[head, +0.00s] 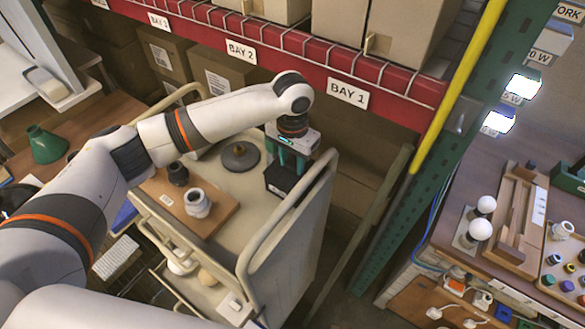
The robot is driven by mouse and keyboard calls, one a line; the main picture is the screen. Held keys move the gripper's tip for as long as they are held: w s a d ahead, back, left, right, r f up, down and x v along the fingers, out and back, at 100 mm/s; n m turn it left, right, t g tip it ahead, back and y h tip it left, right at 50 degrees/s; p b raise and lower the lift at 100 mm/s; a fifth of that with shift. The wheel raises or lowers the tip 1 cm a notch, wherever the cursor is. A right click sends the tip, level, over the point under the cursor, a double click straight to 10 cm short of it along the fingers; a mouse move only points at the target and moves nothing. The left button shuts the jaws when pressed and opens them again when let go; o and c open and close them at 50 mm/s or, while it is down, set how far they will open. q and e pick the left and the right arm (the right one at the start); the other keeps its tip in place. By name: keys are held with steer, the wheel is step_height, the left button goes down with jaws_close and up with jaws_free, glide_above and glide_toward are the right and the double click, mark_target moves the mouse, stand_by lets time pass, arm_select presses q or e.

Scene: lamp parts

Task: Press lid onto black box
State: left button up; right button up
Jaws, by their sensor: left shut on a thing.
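The black box (277,186) stands on the top shelf of a beige cart, near the cart's rail. My left gripper (287,164) points down onto it from above, its teal fingers at the box's top. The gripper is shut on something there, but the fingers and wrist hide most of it. I cannot make out the lid as a separate piece, nor tell whether it is seated on the box. My right gripper is not in view.
The beige cart (222,183) also carries a round dark disc (240,156) with a knob and a brown board (168,190) with a white fitting (197,203) and a black fitting (178,173). The cart's raised rail (262,245) runs close beside the box. A red shelf beam (290,58) is behind.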

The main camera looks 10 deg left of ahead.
arm_select(q)
steer(key=shift+f+p, duration=0.25)
steer(key=shift+p, duration=0.1)
stand_by(0.7)
steer(key=o, duration=1.2)
steer(key=shift+c, duration=0.2)
steer(key=shift+r, duration=0.1)
